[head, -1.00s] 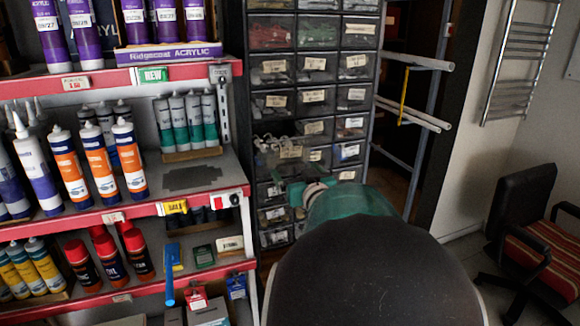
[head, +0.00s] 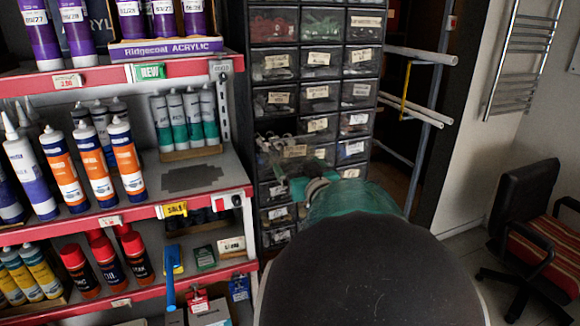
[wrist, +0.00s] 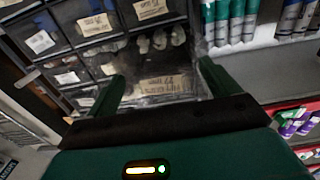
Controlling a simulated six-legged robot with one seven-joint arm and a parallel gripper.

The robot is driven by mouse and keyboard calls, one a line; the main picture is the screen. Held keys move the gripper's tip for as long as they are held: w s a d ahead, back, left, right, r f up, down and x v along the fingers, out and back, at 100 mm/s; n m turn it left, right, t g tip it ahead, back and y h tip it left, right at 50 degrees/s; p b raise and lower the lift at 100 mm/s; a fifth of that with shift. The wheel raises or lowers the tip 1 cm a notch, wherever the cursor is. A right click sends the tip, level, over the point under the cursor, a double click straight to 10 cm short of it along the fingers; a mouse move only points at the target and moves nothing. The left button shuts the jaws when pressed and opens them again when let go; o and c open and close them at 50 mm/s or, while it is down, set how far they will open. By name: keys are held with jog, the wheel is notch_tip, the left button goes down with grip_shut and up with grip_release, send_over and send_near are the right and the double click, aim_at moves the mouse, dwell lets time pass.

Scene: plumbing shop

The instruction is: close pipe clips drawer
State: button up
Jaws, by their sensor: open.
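The pipe clips drawer (head: 294,151) is pulled out from the dark drawer cabinet, with pale clips showing above its labelled front. In the wrist view the drawer (wrist: 165,82) lies straight ahead between my fingers, its front clear and its label upside down. My gripper (wrist: 160,76) is open, one green finger on each side of the drawer front, and holds nothing. In the head view my gripper (head: 296,186) is just below and in front of the drawer, partly hidden by my arm. I cannot tell whether the fingers touch the drawer.
A red-edged shelf (head: 120,214) with tubes and spray cans stands close on the left. A blue-handled tool (head: 171,280) hangs from it. White pipes on a rack (head: 420,55) stick out at the right. A chair (head: 525,205) stands further right, with bare floor beside it.

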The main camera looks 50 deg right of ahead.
jog(key=shift+w, duration=0.15)
jog(key=c, duration=1.4)
jog(key=x, duration=1.3)
jog(key=o, duration=1.4)
jog(key=shift+w+d, duration=0.1)
